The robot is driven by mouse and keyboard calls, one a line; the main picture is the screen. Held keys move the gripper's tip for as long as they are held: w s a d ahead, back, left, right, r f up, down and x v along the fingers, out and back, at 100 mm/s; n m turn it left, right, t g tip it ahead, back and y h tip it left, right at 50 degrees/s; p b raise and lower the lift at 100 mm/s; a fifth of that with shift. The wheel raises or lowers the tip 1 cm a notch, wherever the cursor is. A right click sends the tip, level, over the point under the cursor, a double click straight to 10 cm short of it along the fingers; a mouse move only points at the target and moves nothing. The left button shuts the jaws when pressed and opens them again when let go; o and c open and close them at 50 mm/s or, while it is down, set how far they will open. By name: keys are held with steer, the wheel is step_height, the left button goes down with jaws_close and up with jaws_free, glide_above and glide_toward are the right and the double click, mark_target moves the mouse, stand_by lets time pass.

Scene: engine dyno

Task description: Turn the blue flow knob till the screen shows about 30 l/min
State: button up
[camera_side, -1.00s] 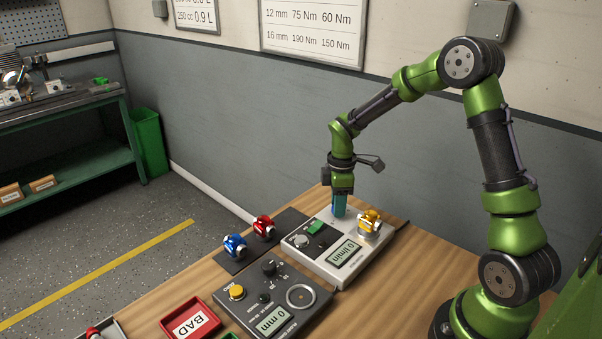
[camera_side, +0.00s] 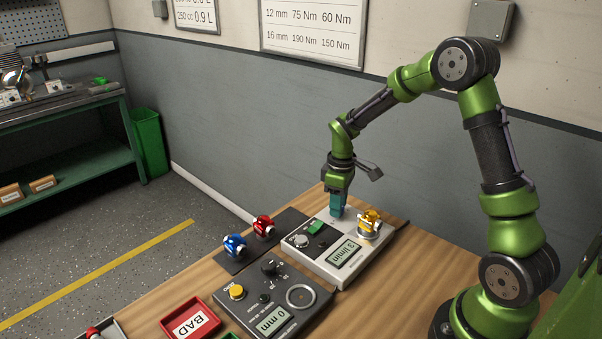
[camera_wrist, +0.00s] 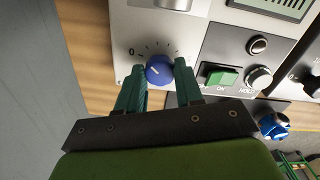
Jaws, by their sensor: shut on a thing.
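The blue flow knob (camera_wrist: 159,70) sits on the light panel of the flow bench (camera_side: 327,266), with scale marks and a 0 around it. In the wrist view its white pointer line points up and to the left. My gripper (camera_wrist: 160,80) is shut on the knob, one teal finger on each side. In the side view my gripper (camera_side: 338,207) comes down on the bench's back part and hides the knob. The bench's screen (camera_side: 344,254) reads about 3 l/min.
A yellow part (camera_side: 369,222) stands on the bench close to my gripper. A green switch (camera_wrist: 222,78) is beside the knob. Blue (camera_side: 234,245) and red (camera_side: 263,226) parts lie on a dark mat. A dark gauge unit (camera_side: 283,295) and a red BAD tray (camera_side: 190,319) are in front.

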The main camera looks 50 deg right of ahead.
steer(key=m, duration=0.6)
steer(key=shift+m, duration=0.3)
steer(key=m, duration=0.6)
stand_by(0.4)
steer(key=o, duration=1)
steer(key=shift+o, duration=0.2)
step_height(320, 180, up, 17)
stand_by(1.5)
